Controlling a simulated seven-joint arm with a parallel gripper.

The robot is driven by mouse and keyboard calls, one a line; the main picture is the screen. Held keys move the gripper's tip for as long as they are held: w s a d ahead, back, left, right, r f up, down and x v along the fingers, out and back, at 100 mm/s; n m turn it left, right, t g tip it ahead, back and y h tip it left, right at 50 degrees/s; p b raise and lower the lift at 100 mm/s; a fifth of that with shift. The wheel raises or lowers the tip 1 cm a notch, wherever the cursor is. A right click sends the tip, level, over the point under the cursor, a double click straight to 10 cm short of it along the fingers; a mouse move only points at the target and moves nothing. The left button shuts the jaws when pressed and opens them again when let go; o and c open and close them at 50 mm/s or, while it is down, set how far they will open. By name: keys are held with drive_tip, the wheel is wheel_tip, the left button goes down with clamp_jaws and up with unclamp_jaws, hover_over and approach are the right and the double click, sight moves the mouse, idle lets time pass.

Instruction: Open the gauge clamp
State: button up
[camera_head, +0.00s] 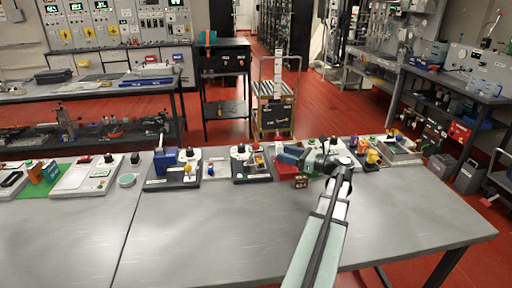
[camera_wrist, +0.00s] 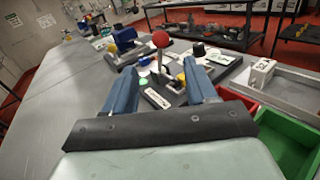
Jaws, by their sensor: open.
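A lever with a red ball knob (camera_wrist: 160,40) stands upright on a dark base plate (camera_wrist: 228,68) in the wrist view, seen between my fingers; it looks like the gauge clamp, but I cannot read its label. A white label (camera_wrist: 157,98) lies on the plate in front of it. My gripper (camera_wrist: 160,68) is open, its two blue fingers on either side of the lever in the picture; I cannot tell whether they touch it. In the head view my gripper (camera_head: 279,153) points left toward the dark board (camera_head: 252,179) at the bench's back edge.
A blue block (camera_wrist: 125,38) on another dark board (camera_head: 172,185) stands further left. A red bin (camera_wrist: 238,98) and a green bin (camera_wrist: 285,140) lie at the right in the wrist view. A black knob (camera_wrist: 198,50) stands near the lever. The bench front (camera_head: 220,235) is clear.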

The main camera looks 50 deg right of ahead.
sight(256, 146)
drive_tip(key=w, duration=0.4)
drive_tip(key=w+a, duration=0.1)
drive_tip(key=w, duration=0.3)
drive_tip(key=w+a, duration=0.1)
drive_tip(key=w, duration=0.3)
drive_tip(key=shift+w, duration=0.4)
drive_tip(key=shift+c, duration=0.2)
clamp_jaws()
